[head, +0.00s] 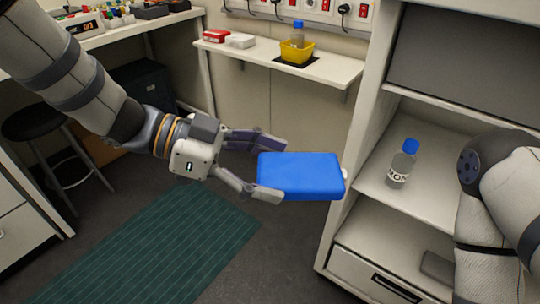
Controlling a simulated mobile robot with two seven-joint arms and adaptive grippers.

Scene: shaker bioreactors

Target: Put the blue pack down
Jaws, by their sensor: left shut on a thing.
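The blue pack (305,176) is a flat blue box with rounded edges. My left gripper (276,171) is shut on the pack's left end and holds it up in the air, in front of the white cabinet's left side. A small white part shows at the pack's right end. My right arm comes in at the right edge, but its gripper is not in view.
A narrow wall shelf (330,70) holds a yellow bin (297,51) with a blue-capped bottle, and red and white boxes. The cabinet shelf (368,178) holds a blue-capped bottle (402,165). A green mat (150,255) lies on the floor; a stool stands left.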

